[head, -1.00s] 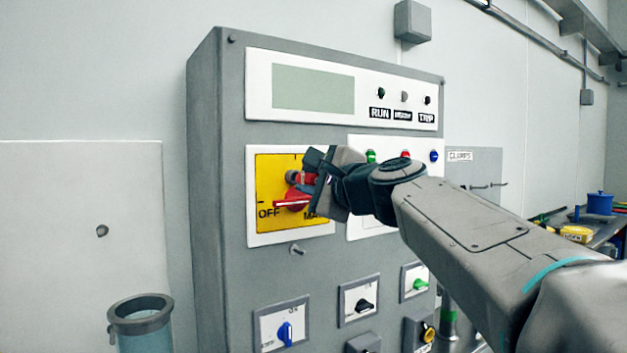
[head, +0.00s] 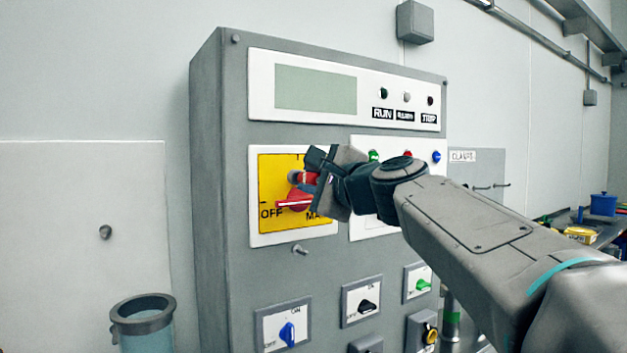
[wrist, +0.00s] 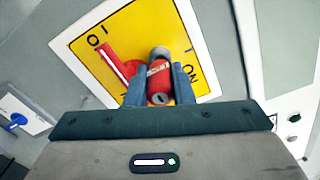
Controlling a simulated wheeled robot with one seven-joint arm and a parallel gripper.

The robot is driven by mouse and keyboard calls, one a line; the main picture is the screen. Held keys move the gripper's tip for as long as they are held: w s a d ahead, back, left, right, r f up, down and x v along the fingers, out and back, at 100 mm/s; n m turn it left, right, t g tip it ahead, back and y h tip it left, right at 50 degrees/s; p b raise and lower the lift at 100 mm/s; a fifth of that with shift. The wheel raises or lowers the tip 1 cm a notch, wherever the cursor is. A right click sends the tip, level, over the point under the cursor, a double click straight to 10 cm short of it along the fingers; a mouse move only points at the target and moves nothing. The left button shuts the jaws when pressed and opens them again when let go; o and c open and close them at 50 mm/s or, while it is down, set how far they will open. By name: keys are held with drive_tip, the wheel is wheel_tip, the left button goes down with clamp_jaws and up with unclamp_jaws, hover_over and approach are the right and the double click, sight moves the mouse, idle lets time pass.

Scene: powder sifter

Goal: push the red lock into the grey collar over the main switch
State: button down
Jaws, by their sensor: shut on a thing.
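The red lock (wrist: 159,84) is a red cylinder with a pale label band and a keyhole in its near end. My gripper (wrist: 157,88) is shut on it, one blue finger on each side. The grey collar (wrist: 159,53) sits at the far end of the lock, on the yellow plate; the lock's far end meets or overlaps it, and I cannot tell how deep. The main switch's red handle (wrist: 118,63) lies beside the lock and points to OFF in the head view (head: 293,203). In the head view my gripper (head: 312,183) partly hides the lock and collar.
The grey cabinet (head: 218,200) carries a display panel (head: 316,88) above and several small knobs below, such as a blue one (head: 288,333). A metal peg (head: 299,249) sticks out under the yellow plate. A clear container (head: 143,322) stands at lower left.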

drive_tip(key=shift+x, duration=0.85)
idle(0.5)
drive_tip(key=c, duration=1.2)
unclamp_jaws()
drive_tip(key=shift+o, duration=0.2)
drive_tip(key=b+v, duration=0.4)
drive_tip(key=v, duration=1)
drive_tip(key=s+d+f+n+g+h, duration=0.1)
drive_tip(key=s+f+n+g+h, duration=0.2)
drive_tip(key=f, duration=1.1)
drive_tip(key=s+d+f+n+g+h, duration=0.1)
drive_tip(key=d+f+n+g+h, duration=0.3)
drive_tip(key=f, duration=0.9)
drive_tip(key=s+d+f+n+g+h, duration=0.1)
drive_tip(key=s+f+n, duration=0.3)
drive_tip(key=f, duration=0.6)
drive_tip(key=s+d+f+n+g+h, duration=0.2)
drive_tip(key=s+d+f+n+g, duration=0.1)
drive_tip(key=s+f, duration=0.5)
wheel_tip(320, 180, down, 2)
drive_tip(key=shift+s+d+f+n+g, duration=0.1)
drive_tip(key=shift+s+d+n+g, duration=0.25)
drive_tip(key=shift+n, duration=0.55)
